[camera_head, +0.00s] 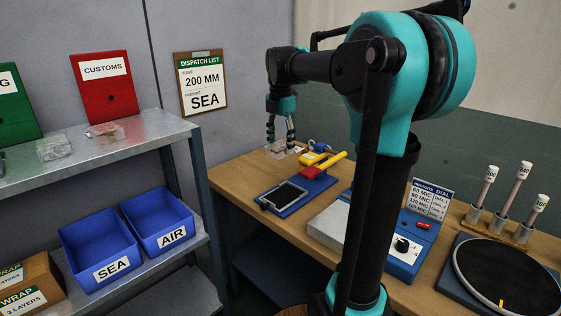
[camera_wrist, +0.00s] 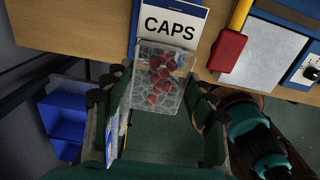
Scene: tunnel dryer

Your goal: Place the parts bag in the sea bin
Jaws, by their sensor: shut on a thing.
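The parts bag (camera_wrist: 160,88) is a clear bag holding several red caps. It is between the fingers of my gripper (camera_wrist: 158,104) in the wrist view, over the bench edge. In the head view my gripper (camera_head: 280,132) points down at the bench's far left end, shut on the clear bag (camera_head: 281,150). I cannot tell there whether the bag touches the bench. The sea bin (camera_head: 101,247) is a blue open bin labelled SEA on the lower shelf at left. It looks empty.
A blue AIR bin (camera_head: 160,220) stands right beside the sea bin. Clear bags (camera_head: 107,132) lie on the upper shelf (camera_head: 150,130) above the bins. A cardboard wrap box (camera_head: 30,285) is at left. A heat sealer (camera_head: 318,165) and a tablet (camera_head: 283,195) are on the bench.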

